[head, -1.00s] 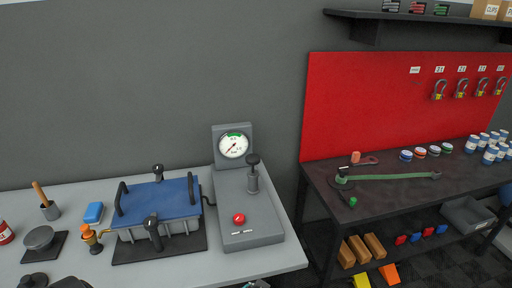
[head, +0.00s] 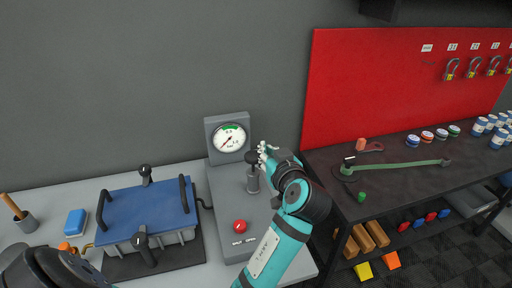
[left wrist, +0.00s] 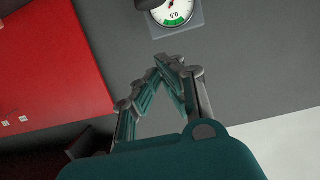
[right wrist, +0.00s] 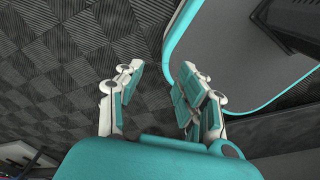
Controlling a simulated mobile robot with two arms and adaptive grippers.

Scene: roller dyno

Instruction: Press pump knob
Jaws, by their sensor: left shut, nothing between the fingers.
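The black pump knob (head: 251,157) tops a grey cylinder on the grey pump unit (head: 217,190), in front of the round pressure gauge (head: 230,138). My left gripper (head: 263,150) is shut and empty, just right of the knob in the head view; I cannot tell whether they touch. In the left wrist view the left gripper's fingers (left wrist: 168,66) meet at their tips. The gauge (left wrist: 174,12) is above them, partly covered by a dark shape at the top edge. My right gripper (right wrist: 157,72) is open and empty above the floor.
A red button (head: 240,226) is on the pump unit's front. A blue-lidded box (head: 150,207) stands left of it. The dark workbench (head: 400,177) at right holds a green torque wrench (head: 400,165) and tins. A red panel (head: 390,85) is behind it.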

